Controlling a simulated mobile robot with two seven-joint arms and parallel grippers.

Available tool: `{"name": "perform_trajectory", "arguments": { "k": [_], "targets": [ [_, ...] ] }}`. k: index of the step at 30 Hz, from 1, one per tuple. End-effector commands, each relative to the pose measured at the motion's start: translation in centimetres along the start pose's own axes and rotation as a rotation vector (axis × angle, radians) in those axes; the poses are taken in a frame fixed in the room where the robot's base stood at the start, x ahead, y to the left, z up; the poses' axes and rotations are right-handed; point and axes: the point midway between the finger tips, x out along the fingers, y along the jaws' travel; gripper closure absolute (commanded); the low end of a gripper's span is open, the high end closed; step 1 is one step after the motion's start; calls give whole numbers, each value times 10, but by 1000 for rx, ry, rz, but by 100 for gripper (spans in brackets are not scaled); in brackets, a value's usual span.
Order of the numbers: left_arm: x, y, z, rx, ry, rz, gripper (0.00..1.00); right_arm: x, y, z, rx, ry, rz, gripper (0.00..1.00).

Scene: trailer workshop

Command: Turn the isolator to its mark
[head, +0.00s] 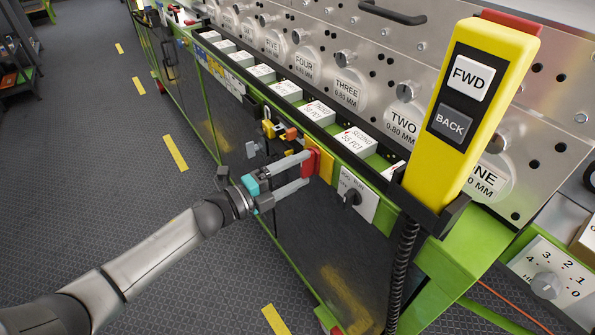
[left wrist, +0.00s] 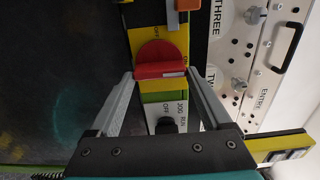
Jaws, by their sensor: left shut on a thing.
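The isolator is a red rotary handle (head: 312,161) on a yellow plate (head: 326,158) on the front of the green machine frame. In the left wrist view its red grip (left wrist: 160,70) lies crosswise in the picture, with a rounded red part (left wrist: 158,50) behind it. My left gripper (head: 300,170) is shut on the red handle, one finger at each end of the grip. My right gripper is not in view.
A white plate with a black selector knob (head: 352,197) sits just right of the isolator. A yellow FWD/BACK pendant (head: 468,105) stands in the right foreground, its coiled cable hanging below. Padlocks and tags (head: 275,128) are left of the isolator.

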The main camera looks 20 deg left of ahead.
Motion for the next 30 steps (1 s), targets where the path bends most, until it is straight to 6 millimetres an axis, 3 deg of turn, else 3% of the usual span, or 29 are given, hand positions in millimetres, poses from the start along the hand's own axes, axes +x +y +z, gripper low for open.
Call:
{"name": "perform_trajectory", "arguments": {
  "k": [11, 12, 15, 25, 30],
  "targets": [
    [0, 1, 0, 10, 0, 3, 73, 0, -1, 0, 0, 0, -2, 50],
    [0, 1, 0, 10, 0, 3, 13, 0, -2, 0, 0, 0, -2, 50],
    [0, 1, 0, 8, 0, 3, 2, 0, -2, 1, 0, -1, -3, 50],
    [-3, 0, 0, 5, 0, 2, 0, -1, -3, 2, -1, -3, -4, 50],
    [-20, 1, 0, 3, -1, 4, 0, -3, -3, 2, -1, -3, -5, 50]
  ]
}}
